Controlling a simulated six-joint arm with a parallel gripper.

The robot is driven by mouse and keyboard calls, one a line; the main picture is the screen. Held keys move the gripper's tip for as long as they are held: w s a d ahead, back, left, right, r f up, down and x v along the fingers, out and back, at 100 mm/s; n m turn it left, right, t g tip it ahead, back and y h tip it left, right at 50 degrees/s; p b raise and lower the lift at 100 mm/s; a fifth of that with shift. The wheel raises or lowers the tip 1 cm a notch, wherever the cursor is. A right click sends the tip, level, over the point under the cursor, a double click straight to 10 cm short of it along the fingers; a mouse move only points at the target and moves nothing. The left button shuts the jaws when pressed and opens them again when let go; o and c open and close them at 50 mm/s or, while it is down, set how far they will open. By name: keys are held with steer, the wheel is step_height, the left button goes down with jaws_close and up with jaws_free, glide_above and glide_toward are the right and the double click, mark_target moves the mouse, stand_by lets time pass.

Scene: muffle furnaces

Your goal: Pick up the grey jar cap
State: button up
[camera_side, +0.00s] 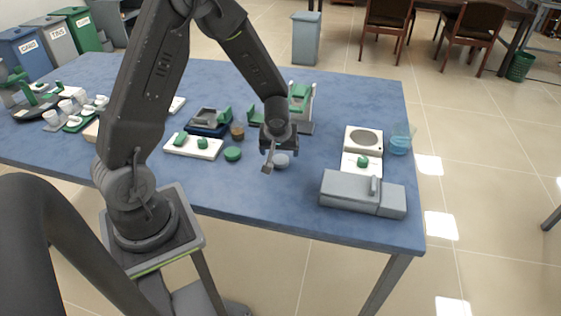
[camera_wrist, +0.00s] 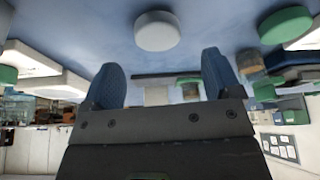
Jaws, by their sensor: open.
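The grey jar cap (camera_side: 282,161) is a small round disc lying on the blue table. In the wrist view the cap (camera_wrist: 156,31) shows whole and pale, just beyond the space between my two fingertips. My gripper (camera_side: 270,160) is above the table, close to the cap, pointing down. In the wrist view my gripper (camera_wrist: 161,72) has its fingers spread apart with nothing between them. The side view does not show the exact height of the fingertips over the table.
A green cap (camera_side: 232,154) lies left of the grey cap, with a brown jar (camera_side: 237,132) behind it. A white tray with green pieces (camera_side: 193,146) is further left. A grey box-shaped device (camera_side: 345,190) and a white plate device (camera_side: 363,140) stand to the right.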

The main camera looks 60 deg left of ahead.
mark_target(281, 158)
steer(key=shift+x, duration=2.35)
steer(key=shift+d+f, duration=0.1)
steer(key=shift+d, duration=0.05)
steer(key=shift+c, duration=0.4)
steer(key=c, duration=0.9)
